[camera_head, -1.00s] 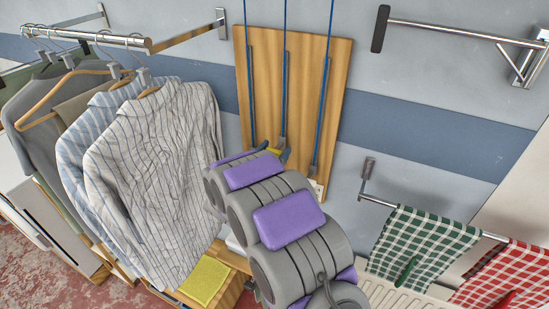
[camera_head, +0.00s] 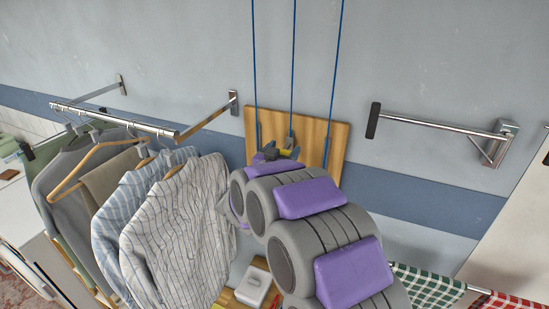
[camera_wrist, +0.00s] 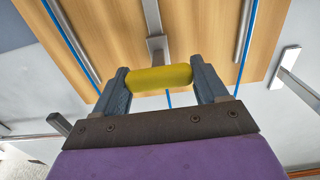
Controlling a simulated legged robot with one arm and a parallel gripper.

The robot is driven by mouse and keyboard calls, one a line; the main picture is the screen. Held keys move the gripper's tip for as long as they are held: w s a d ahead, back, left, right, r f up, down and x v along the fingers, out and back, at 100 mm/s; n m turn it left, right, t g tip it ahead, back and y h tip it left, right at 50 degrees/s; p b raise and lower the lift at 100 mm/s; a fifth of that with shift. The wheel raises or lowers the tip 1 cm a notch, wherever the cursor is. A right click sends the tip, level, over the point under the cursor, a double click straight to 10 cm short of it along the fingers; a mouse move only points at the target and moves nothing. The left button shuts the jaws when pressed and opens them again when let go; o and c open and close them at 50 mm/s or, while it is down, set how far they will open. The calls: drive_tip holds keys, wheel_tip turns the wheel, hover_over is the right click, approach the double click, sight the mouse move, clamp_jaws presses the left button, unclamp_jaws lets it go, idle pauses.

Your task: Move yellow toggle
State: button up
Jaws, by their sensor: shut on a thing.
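The yellow toggle (camera_wrist: 162,77) is a short rounded bar lying crosswise between my gripper's fingers in the wrist view. My gripper (camera_wrist: 162,84) is shut on it, with one grey finger at each end. A grey fitting (camera_wrist: 157,46) is just beyond the toggle on the board. In the head view the toggle is mostly hidden by my gripper, and my arm hides the lower board.
Shirts on hangers (camera_head: 185,225) hang from a rail (camera_head: 115,118) on the left. A bare wall bar (camera_head: 435,122) projects at the upper right. Checked cloths (camera_head: 425,285) hang lower right. A white box (camera_head: 254,287) sits on a wooden surface below.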

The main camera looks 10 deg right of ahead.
drive_tip(key=shift+a+r, duration=0.1)
drive_tip(key=shift+r, duration=0.3)
drive_tip(key=o, duration=1.4)
drive_tip(key=shift+f, duration=0.1)
drive_tip(key=shift+a, duration=0.1)
drive_tip(key=b+v, duration=0.2)
drive_tip(key=v, duration=1.5)
drive_tip(key=shift+a, duration=0.15)
drive_tip(key=shift+f, duration=0.1)
